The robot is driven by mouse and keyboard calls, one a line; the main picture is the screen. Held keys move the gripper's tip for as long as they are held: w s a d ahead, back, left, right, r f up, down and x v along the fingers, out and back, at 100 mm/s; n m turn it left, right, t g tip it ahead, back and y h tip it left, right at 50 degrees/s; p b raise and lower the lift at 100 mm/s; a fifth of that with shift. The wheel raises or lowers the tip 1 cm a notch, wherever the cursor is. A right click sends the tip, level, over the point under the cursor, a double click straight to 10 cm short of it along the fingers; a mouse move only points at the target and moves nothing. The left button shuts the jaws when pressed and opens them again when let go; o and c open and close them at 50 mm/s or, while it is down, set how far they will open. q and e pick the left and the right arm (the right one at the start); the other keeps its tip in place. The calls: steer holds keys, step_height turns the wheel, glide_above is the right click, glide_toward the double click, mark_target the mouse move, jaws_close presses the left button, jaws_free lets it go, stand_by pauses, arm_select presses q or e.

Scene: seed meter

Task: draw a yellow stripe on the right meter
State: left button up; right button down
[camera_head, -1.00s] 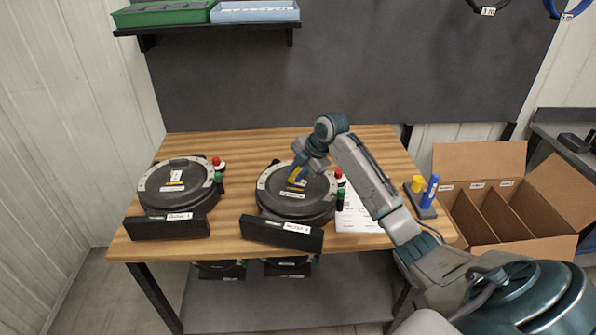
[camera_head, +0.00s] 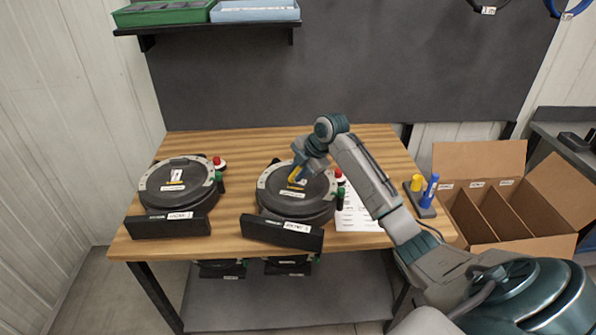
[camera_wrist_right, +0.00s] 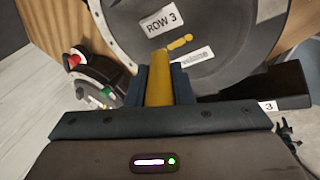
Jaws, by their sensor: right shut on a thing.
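The right meter (camera_head: 318,207) is a round dark lidded unit on the wooden table. My right gripper (camera_head: 298,168) is over its lid, shut on a yellow marker (camera_wrist_right: 159,84) that points down at the lid. In the right wrist view the marker's tip is at or just above the lid, beside a short yellow stroke (camera_wrist_right: 180,43). The stroke lies between a "ROW 3" label (camera_wrist_right: 161,20) and another white label (camera_wrist_right: 197,59). Whether the tip touches the lid I cannot tell. My left gripper is not in view.
The left meter (camera_head: 151,200) stands on the table's left. A marker holder (camera_head: 424,211) at the right edge holds a blue marker (camera_head: 431,188) and a yellow piece (camera_head: 417,183). A white sheet (camera_head: 360,213) lies right of the right meter. An open divided carton (camera_head: 512,251) stands beyond.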

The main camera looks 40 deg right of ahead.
steer(key=shift+f, duration=0.3)
steer(key=shift+s+d+r, duration=0.1)
steer(key=shift+s+d, duration=0.1)
stand_by(0.3)
steer(key=shift+s+d+p, duration=0.4)
steer(key=shift+s+p, duration=0.2)
steer(key=shift+p, duration=0.1)
stand_by(0.9)
steer(key=shift+s+d+p, duration=0.4)
steer(key=shift+p, duration=0.15)
stand_by(0.4)
steer(key=shift+s+d+p, duration=0.4)
steer(key=shift+s+d, duration=0.05)
steer(key=shift+s, duration=0.2)
stand_by(0.8)
step_height(320, 180, up, 6)
steer(key=p, duration=0.4)
steer(key=shift+p, duration=0.3)
stand_by(0.6)
